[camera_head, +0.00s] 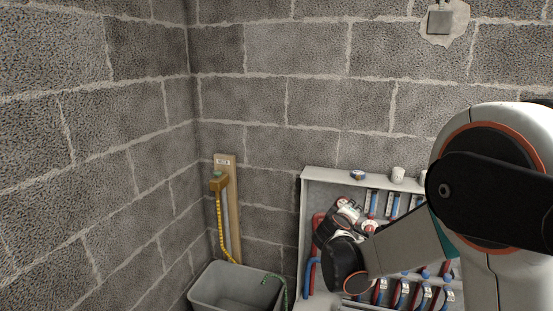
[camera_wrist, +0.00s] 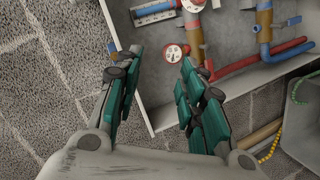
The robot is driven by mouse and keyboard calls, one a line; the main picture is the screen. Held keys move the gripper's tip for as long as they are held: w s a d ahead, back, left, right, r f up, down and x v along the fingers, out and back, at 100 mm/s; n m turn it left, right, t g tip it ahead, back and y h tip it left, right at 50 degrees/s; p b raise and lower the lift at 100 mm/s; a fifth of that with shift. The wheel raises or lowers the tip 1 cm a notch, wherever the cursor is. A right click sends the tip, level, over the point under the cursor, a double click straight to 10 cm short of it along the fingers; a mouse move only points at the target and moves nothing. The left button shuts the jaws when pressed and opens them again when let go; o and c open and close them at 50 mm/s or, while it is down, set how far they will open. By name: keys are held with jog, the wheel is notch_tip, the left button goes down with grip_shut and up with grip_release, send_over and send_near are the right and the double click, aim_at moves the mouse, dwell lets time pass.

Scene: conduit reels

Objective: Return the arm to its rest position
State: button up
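My gripper (camera_wrist: 152,85) shows in the wrist view with its two teal-padded fingers apart and nothing between them. Behind the fingers is the lower side wall of a grey cabinet (camera_wrist: 152,112) with pipes inside. In the head view my arm reaches in from the right and bends down in front of the cabinet (camera_head: 303,225). My gripper's fingers are hard to make out there among the arm links and the pipes.
A grey bin (camera_head: 215,285) stands in the corner at the lower left of the cabinet. A wooden board (camera_head: 233,210) with a yellow hose (camera_head: 221,225) is on the wall above it. Small items, including a white cup (camera_head: 398,174), sit on the cabinet top. The block wall is bare at left.

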jog(key=s+d+r+m+g+y, duration=0.1)
jog(key=s+r+m+g, duration=0.15)
jog(key=s, duration=0.65)
jog(key=s+d+r+m+g+y, duration=0.1)
jog(key=s+r+m, duration=0.15)
jog(key=s, duration=0.65)
jog(key=s+a+f+m+g+y, duration=0.1)
jog(key=s+a+y, duration=0.1)
jog(key=s, duration=0.9)
jog(key=s+a+f+m+g+y, duration=0.1)
jog(key=s+a+f+y, duration=0.1)
jog(key=s, duration=0.9)
jog(key=shift+a+f, duration=0.3)
jog(key=shift+a, duration=0.1)
jog(key=shift+c, duration=0.4)
